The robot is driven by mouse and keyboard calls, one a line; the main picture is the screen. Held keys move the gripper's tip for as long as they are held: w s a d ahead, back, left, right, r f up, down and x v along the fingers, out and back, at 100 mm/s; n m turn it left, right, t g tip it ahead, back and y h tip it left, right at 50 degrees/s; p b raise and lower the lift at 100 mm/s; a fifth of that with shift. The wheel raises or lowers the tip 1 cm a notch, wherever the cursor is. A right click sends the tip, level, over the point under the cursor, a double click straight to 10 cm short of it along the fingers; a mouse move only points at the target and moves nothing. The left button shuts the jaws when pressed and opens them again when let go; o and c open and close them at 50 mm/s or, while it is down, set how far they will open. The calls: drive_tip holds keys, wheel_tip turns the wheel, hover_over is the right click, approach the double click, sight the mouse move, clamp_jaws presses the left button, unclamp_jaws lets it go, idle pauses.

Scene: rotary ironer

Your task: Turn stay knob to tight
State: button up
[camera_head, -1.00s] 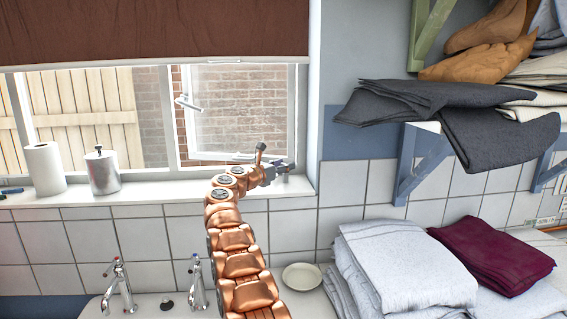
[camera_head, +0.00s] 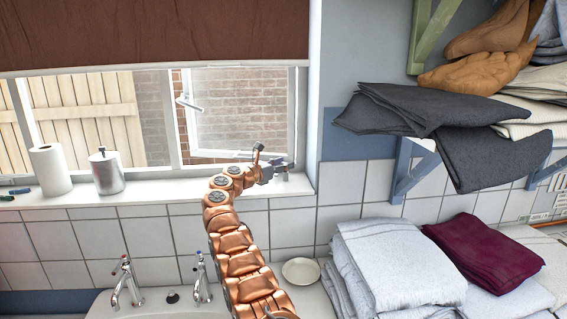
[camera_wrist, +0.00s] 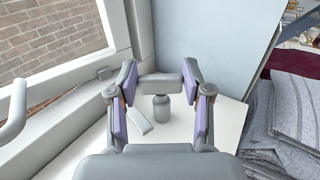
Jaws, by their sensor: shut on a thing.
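The stay knob (camera_wrist: 160,84) shows in the wrist view as a grey crossbar on a rounded grey stem (camera_wrist: 161,108), by the corner of the window frame. My gripper (camera_wrist: 161,82) is shut on the crossbar, with a purple-padded finger at each end. In the head view my gripper (camera_head: 268,171) is at the right end of the window sill, at the lower corner of the open window (camera_head: 240,110). The knob is too small and too covered there to make out. I cannot tell from its look how tight it is.
A paper roll (camera_head: 50,170) and a metal canister (camera_head: 107,172) stand on the sill to the left. Taps (camera_head: 125,283) are below. Folded towels (camera_head: 395,265) lie at the lower right, and a shelf with dark cloths (camera_head: 430,115) is above them.

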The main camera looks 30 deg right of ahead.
drive_tip(key=shift+f, duration=0.35)
drive_tip(key=o, duration=1)
drive_tip(key=shift+a, duration=0.1)
drive_tip(key=shift+o, duration=0.8)
drive_tip(key=shift+r, duration=0.1)
drive_tip(key=shift+a, duration=0.5)
drive_tip(key=shift+s+a, duration=0.15)
drive_tip(key=shift+a, duration=0.45)
drive_tip(key=shift+s+a, duration=0.25)
drive_tip(key=shift+a, duration=1.35)
drive_tip(key=shift+s+a, duration=0.25)
drive_tip(key=shift+a, duration=1.3)
drive_tip(key=shift+s+a, duration=0.25)
drive_tip(key=shift+a, duration=1.35)
drive_tip(key=shift+c, duration=0.2)
